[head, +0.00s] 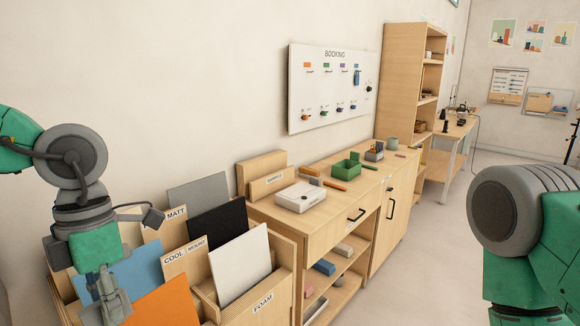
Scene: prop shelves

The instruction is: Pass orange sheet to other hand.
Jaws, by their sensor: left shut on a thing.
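The orange sheet (166,304) shows at the bottom of the head view, tilted, with its lower part cut off by the frame edge. My left gripper (108,306) points down at the sheet's left side and is shut on it. The fingers partly hide the sheet's left edge, and the exact contact is hard to see. A blue sheet (140,268) stands just behind the gripper and the orange sheet. My right arm comes in at the right edge, but its gripper is outside the view.
A wooden sheet rack (262,309) with labelled dividers holds white (240,264), black (218,224) and grey (198,192) sheets close to my left gripper. A wooden cabinet (318,228) with a white box and green tray stands beyond it. Floor between cabinet and right arm is clear.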

